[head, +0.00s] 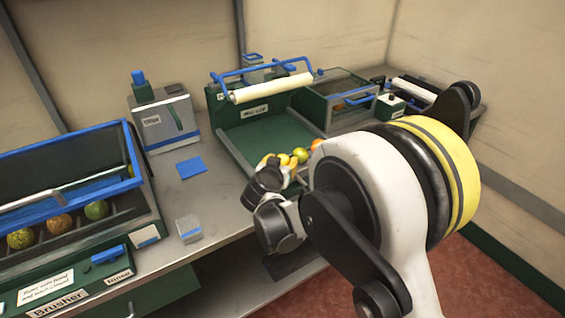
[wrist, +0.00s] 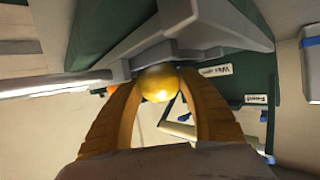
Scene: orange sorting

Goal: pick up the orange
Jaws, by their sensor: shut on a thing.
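A golden-yellow orange (wrist: 160,84) sits between the two curved yellow fingers of my gripper (wrist: 160,98) in the wrist view. The fingers are shut on it, one on each side. In the head view my gripper (head: 284,166) is at the front right edge of the green tray of the wax station. A yellow-green fruit (head: 300,155) shows at its fingertips, and an orange-coloured fruit (head: 317,145) is just beyond, partly hidden by my arm. I cannot tell whether the held orange touches the tray.
The green tray (head: 250,140) has a white roller and blue handle above it. A brusher (head: 60,240) with several fruits stands at the left. A grey box (head: 165,118), a blue pad (head: 191,168) and a small grey block (head: 189,228) are on the counter between them.

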